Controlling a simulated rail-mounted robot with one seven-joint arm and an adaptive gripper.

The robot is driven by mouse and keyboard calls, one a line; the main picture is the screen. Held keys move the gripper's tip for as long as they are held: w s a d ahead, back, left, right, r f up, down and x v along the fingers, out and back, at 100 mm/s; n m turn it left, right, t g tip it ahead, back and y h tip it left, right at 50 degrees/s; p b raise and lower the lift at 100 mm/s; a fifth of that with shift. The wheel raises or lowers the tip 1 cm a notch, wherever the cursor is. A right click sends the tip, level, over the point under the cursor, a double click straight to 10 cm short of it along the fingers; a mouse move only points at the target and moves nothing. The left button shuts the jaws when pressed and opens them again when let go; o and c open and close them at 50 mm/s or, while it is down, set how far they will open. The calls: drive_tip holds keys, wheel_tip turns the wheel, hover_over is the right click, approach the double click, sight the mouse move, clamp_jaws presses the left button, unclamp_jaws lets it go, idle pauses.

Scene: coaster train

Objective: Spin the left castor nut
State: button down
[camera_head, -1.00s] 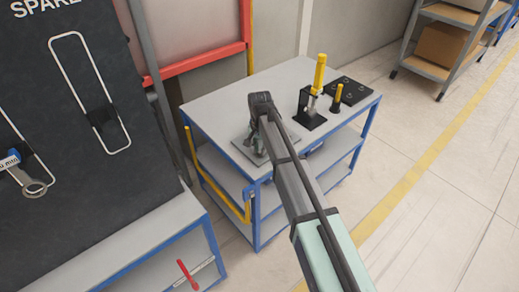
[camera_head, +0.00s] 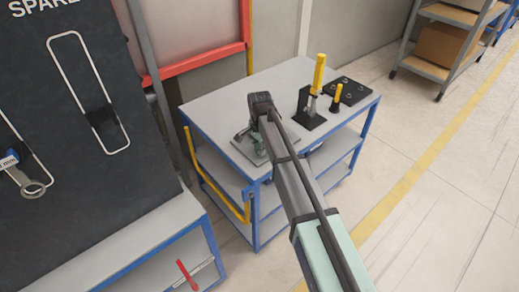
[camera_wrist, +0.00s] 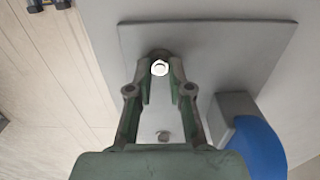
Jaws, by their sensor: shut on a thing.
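My gripper (camera_wrist: 161,66) is low over a grey plate (camera_wrist: 222,48) in the wrist view, its green fingers shut around a bright hex nut (camera_wrist: 160,69) at their tips. In the head view my gripper (camera_head: 250,146) is over the plate (camera_head: 242,153) at the cart's near left end; my arm hides the nuts there. I cannot tell from these views which nut is the left one.
The plate lies on a blue-framed cart (camera_head: 205,103). A grey block with a blue rounded part (camera_wrist: 258,145) stands close to the right of my fingers in the wrist view. A black stand with a yellow handle (camera_head: 319,72) and a black holed board (camera_head: 350,88) stand farther back.

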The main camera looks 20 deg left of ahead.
drive_tip(key=shift+r, duration=0.1)
drive_tip(key=c, duration=1.1)
unclamp_jaws()
drive_tip(key=shift+o, duration=0.2)
drive_tip(key=shift+r, duration=0.1)
wheel_tip(320, 180, up, 12)
